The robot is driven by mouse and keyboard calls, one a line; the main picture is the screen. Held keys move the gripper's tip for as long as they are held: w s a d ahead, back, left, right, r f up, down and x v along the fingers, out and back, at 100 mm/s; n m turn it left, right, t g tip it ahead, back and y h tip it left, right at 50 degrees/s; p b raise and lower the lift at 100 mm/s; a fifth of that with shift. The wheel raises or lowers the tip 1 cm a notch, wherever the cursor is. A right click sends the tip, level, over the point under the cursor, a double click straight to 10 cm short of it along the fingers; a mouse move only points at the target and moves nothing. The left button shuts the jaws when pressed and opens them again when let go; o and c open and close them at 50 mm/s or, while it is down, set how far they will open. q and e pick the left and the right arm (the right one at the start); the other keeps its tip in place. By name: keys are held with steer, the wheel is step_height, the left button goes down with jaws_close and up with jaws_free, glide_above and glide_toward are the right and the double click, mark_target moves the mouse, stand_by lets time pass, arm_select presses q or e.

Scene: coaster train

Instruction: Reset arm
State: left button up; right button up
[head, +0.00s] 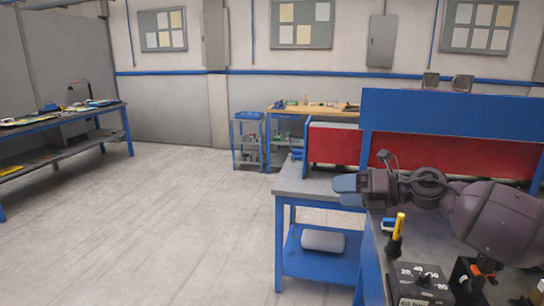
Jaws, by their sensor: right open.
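My right gripper (347,191) shows at the right of the head view, with its blue fingertips pointing left. It is open, and I see nothing between its fingers. It appears in front of the grey-topped workbench (312,183); its exact height above the top is hard to tell. My right arm reaches in from the right edge, bent, above a nearer bench. My left gripper is not in view.
A yellow-handled tool (398,227) stands upright on the near bench, next to a black dial box (418,283). A blue-framed red panel (455,150) stands behind my arm. A long bench (60,118) is at the left. The floor (150,215) between is clear.

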steer(key=s+d+f+m+t+h, duration=0.3)
steer(key=s+f+m+t+h, duration=0.2)
steer(key=f+m, duration=0.75)
steer(key=s+d+f+m+t+h, duration=0.2)
steer(key=s+f+m+t+h, duration=0.45)
steer(key=m, duration=1.05)
steer(key=s+d+f+m+g+h, duration=0.1)
steer(key=s+d+f+m+g, duration=0.2)
steer(key=s+f, duration=0.7)
steer(key=s+d+f+m+g+h, duration=0.1)
steer(key=s+d+f+m+g, duration=0.2)
steer(key=s+f, duration=0.8)
steer(key=shift+s+m, duration=0.5)
steer(key=shift+m, duration=0.65)
steer(key=shift+d+h, duration=0.15)
steer(key=shift+h, duration=0.1)
